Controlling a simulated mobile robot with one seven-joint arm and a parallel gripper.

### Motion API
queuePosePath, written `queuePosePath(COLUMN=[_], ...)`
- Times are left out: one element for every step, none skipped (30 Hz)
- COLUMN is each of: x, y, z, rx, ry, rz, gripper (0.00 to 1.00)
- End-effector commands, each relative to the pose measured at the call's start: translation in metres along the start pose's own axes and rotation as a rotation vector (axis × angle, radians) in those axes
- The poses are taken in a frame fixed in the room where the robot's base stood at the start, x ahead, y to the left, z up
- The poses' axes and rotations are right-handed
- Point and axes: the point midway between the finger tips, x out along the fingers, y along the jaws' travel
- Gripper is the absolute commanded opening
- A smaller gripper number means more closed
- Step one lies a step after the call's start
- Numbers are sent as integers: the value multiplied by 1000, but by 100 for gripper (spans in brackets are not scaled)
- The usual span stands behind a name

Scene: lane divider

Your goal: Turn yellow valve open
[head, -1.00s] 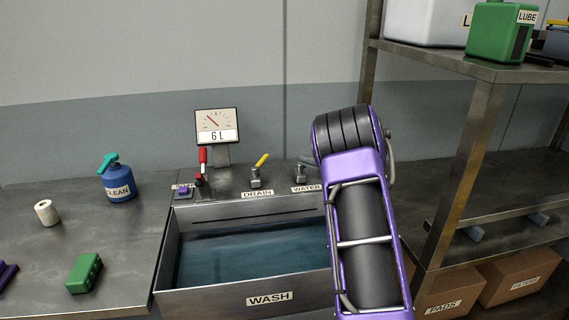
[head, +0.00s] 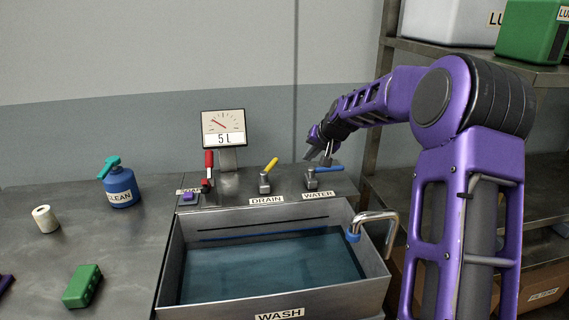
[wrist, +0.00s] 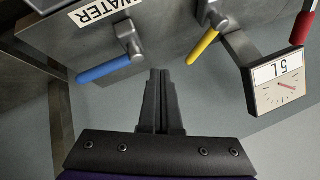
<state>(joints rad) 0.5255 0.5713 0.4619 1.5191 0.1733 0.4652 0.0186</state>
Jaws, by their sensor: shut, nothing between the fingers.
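The yellow valve (head: 267,173) stands on the steel ledge behind the sink, above the DRAIN label (head: 266,200); its handle tilts up to the right. It also shows in the wrist view (wrist: 205,42), right of my gripper. The blue-handled valve (head: 322,171) is to its right, at the WATER label (head: 317,196); in the wrist view (wrist: 105,68) it is left of my gripper. My gripper (wrist: 160,78) is shut and empty, touching neither handle as far as I see.
The sink (head: 280,315) labelled WASH holds water, with a bent spout (head: 390,216) at its right. A gauge (head: 224,128) reads 5 L. A red lever (head: 208,165) stands left of the yellow valve. A shelf rack (head: 385,60) is at the right.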

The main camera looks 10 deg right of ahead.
Motion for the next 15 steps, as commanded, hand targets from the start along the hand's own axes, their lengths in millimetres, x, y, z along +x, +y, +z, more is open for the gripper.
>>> queuePosePath(x=[-3, -4, -4, -3, -1, 3, 7, 12, 18, 24, 30, 39, 46, 52, 62], y=[-7, -9, -12, -13, -14, -14, -15, -14, -14, -15, -15, -15, -15, -16, -15], z=[4, 6, 8, 8, 9, 10, 10, 10, 11, 11, 12, 12, 12, 13, 13], rx=[23, 34, 44, 47, 49, 48, 47, 46, 46, 46, 46, 46, 45, 44, 45], ry=[-21, -30, -39, -44, -46, -47, -48, -48, -47, -47, -48, -48, -48, -48, -46], rz=[-16, -23, -29, -32, -34, -34, -34, -33, -33, -33, -34, -33, -33, -32, -32], gripper=[0, 0, 0, 0, 0, 0, 0, 0, 0, 0, 0, 0, 0, 0, 0])
